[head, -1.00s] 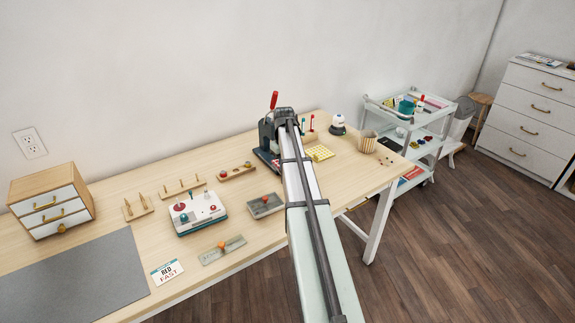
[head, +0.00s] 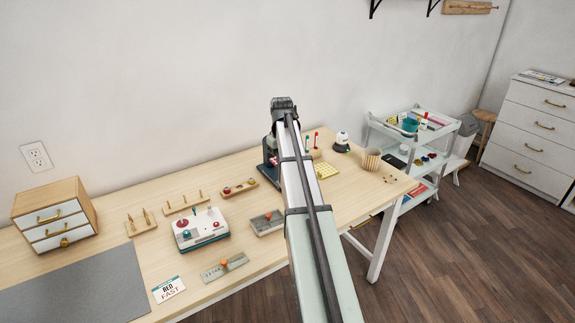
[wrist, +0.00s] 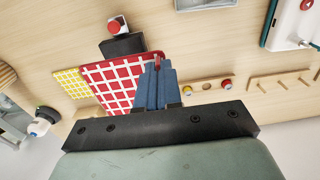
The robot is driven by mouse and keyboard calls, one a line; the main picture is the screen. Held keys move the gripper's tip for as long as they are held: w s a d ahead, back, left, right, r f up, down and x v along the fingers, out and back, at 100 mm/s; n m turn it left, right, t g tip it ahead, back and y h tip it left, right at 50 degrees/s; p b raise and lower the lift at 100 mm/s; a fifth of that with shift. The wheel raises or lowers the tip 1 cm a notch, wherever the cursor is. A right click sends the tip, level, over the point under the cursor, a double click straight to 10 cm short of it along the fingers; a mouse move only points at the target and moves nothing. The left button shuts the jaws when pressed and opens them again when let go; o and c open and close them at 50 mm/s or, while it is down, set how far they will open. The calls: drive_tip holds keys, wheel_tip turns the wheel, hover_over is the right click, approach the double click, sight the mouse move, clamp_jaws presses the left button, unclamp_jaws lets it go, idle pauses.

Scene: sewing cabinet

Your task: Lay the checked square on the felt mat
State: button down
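A red-and-white checked square (wrist: 112,84) shows large in the wrist view, left of my gripper fingers. My gripper (wrist: 158,66) has its two blue fingers close together, with a strip of red at their tips; it appears shut on the square's edge. In the head view my gripper (head: 284,103) is at the far side of the table, and my arm hides most of what is below it. A smaller yellow checked square (head: 325,170) lies flat on the table to the right; it also shows in the wrist view (wrist: 70,86). The grey felt mat (head: 80,287) is bare at front left.
A dark press (head: 270,155) stands beside my arm; its red knob (wrist: 115,25) shows in the wrist view. A white control box (head: 200,229), peg racks (head: 183,203), a grey tray (head: 267,222) and a card (head: 168,289) lie between arm and mat. A drawer box (head: 55,215) stands behind the mat.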

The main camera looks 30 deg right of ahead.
drive_tip(key=s+a+r+n, duration=0.1)
drive_tip(key=a+r, duration=0.1)
drive_tip(key=a, duration=0.9)
drive_tip(key=s+a+r+n, duration=0.1)
drive_tip(key=a+r, duration=0.1)
drive_tip(key=a, duration=0.8)
drive_tip(key=n, duration=1)
hover_over(72, 318)
drive_tip(key=f, duration=1.4)
drive_tip(key=shift+s+d+f, duration=0.15)
drive_tip(key=shift+d, duration=0.05)
drive_tip(key=shift+w+a+f, duration=0.2)
drive_tip(key=shift+a, duration=0.05)
drive_tip(key=shift+f, duration=2.1)
drive_tip(key=shift+d+f, duration=0.1)
drive_tip(key=shift+f, duration=0.4)
drive_tip(key=c, duration=1.2)
unclamp_jaws()
